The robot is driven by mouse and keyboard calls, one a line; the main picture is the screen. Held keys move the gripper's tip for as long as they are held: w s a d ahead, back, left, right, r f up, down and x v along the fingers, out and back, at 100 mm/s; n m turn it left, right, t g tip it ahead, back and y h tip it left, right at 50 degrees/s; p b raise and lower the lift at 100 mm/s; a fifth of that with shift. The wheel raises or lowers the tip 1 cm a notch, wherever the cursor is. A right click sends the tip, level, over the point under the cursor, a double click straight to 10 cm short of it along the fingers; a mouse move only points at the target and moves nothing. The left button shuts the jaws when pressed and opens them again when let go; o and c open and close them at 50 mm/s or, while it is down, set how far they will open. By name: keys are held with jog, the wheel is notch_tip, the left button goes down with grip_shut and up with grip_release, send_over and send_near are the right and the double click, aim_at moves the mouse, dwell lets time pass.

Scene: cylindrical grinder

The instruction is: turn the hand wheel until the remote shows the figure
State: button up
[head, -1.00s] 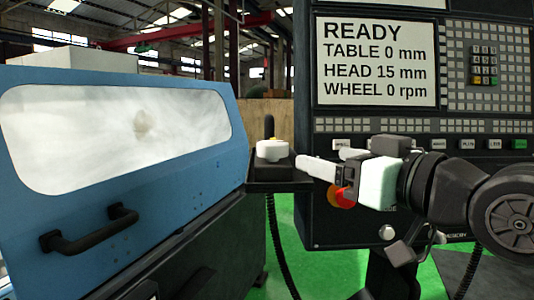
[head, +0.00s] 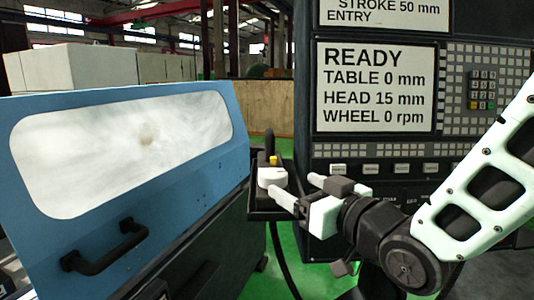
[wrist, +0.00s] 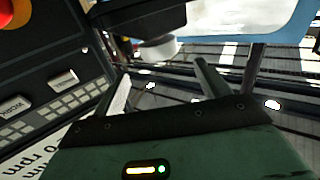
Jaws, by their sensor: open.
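The white hand wheel (head: 271,177) with a small yellow part on top sits on a dark shelf between the blue machine and the control cabinet. A white round part under a dark block in the wrist view (wrist: 158,48) looks like the same wheel. My gripper (head: 293,186) is open and empty, its fingers pointing left at the wheel. One fingertip appears close to the wheel's lower right side; I cannot tell whether it touches. The screen (head: 375,87) reads READY, TABLE 0 mm, HEAD 15 mm, WHEEL 0 rpm. No separate remote can be made out.
A blue machine cover (head: 130,150) with a black handle (head: 105,250) stands at left. The cabinet's upper screen (head: 385,14) reads STROKE 50 mm, ENTRY. A red button (wrist: 14,14) shows in the wrist view. A dark cable (head: 279,255) hangs below the shelf.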

aim_at(265, 169)
jog(key=p+x, duration=0.2)
jog(key=p, duration=0.4)
jog(key=shift+r+p, duration=0.2)
jog(key=shift+p, duration=0.1)
jog(key=p+x, duration=0.1)
jog(key=x, duration=0.2)
jog(key=p+x, duration=0.1)
jog(key=x, duration=0.1)
jog(key=p+x, duration=0.1)
jog(key=x, duration=0.2)
jog(key=shift+w+a+f, duration=0.15)
jog(key=shift+w+f, duration=0.1)
jog(key=shift+w, duration=0.05)
jog(key=c, duration=1)
